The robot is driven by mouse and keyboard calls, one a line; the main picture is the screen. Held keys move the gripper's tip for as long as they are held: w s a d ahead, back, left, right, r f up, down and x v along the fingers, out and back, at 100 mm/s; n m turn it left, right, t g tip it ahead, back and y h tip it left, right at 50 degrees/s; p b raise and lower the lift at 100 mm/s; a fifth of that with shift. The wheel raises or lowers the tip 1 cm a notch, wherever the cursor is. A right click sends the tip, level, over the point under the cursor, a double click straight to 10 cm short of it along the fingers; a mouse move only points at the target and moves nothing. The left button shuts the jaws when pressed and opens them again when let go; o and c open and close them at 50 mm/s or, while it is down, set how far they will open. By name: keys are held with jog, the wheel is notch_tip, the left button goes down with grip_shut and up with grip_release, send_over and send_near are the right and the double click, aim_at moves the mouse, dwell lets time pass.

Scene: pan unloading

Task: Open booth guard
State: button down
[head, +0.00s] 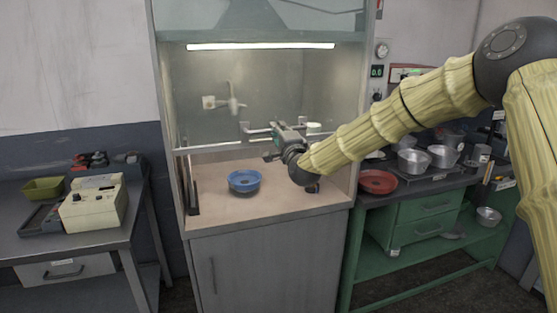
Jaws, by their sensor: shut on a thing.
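The booth guard (215,133) is a clear pane across the front of the lit booth. Its lower edge runs above the booth floor, with an open gap beneath it. A horizontal bar handle (258,128) sits on the pane near that edge. My gripper (272,141) is at this handle and shut on it; my wrist hides the handle's right part. Behind the guard, a blue pan (244,181) rests on the booth floor (275,197).
A grey bench (80,245) with a cream device (94,203) stands left. A green bench (425,208) at right holds a red pan (377,182) and several metal pots (413,161). My arm crosses in front of the right bench. A small dark object (313,188) lies below my wrist.

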notch_tip(320, 180, up, 13)
jog(key=shift+r, duration=0.1)
dwell(0.3)
jog(key=c, duration=1.5)
grip_release()
jog(key=shift+d, duration=0.1)
jog(key=v, duration=1.2)
